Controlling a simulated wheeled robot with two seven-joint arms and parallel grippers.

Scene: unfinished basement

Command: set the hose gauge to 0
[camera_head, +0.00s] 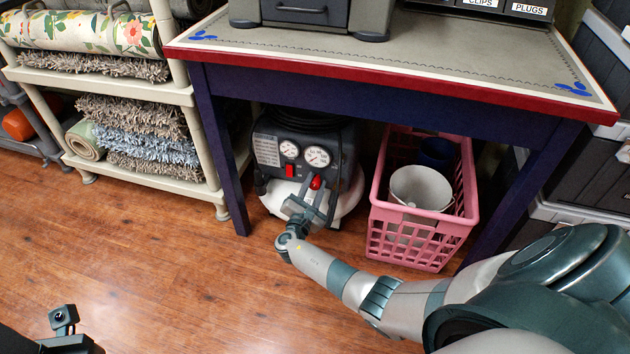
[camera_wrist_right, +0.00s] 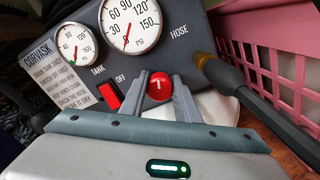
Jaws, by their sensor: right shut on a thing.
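The air compressor (camera_head: 305,150) stands on the floor under the workbench. Its hose gauge (camera_head: 317,156) is the right-hand dial and also shows in the wrist view (camera_wrist_right: 130,22). I cannot read its red needle exactly. The tank gauge (camera_head: 289,149) sits to its left. A red round knob (camera_wrist_right: 160,86) with a white mark is below the hose gauge and also shows in the head view (camera_head: 316,181). My right gripper (camera_wrist_right: 160,88) is shut on this knob, one finger on each side. My left gripper is not in view.
A red OFF switch (camera_wrist_right: 110,96) is left of the knob. A dark hose with a brass end (camera_wrist_right: 245,95) passes at the right. A pink crate (camera_head: 420,225) stands close to the compressor, and the workbench (camera_head: 390,75) is above. Open wood floor lies in front.

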